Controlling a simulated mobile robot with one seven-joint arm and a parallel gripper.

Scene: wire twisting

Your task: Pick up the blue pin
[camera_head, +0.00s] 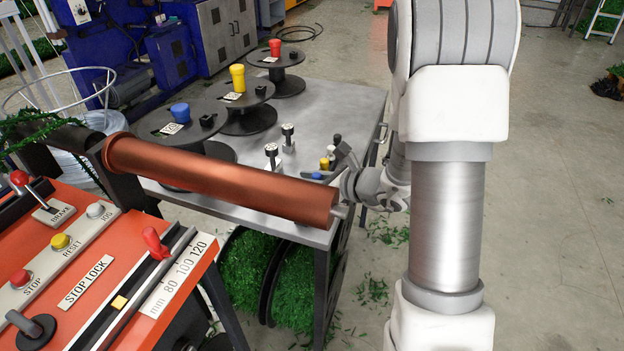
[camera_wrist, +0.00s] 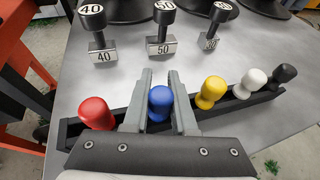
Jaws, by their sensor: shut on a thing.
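The blue pin (camera_wrist: 160,103) stands in the row of pins on a black rack (camera_wrist: 122,112) in the wrist view. My gripper (camera_wrist: 160,80) has one finger on each side of the blue pin and is shut on it. The pin's lower end is hidden, so I cannot tell whether it is clear of its slot. In the head view my gripper (camera_head: 345,158) is low over the grey table's right side, partly hidden by my own arm.
A red pin (camera_wrist: 95,112) is left of my gripper; yellow (camera_wrist: 211,91), white (camera_wrist: 251,82) and black (camera_wrist: 284,75) pins are right. Black stamps marked 40 (camera_wrist: 97,32), 50 (camera_wrist: 162,28) and 30 (camera_wrist: 214,25) stand behind. A copper roller (camera_head: 225,180) crosses the table's front.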

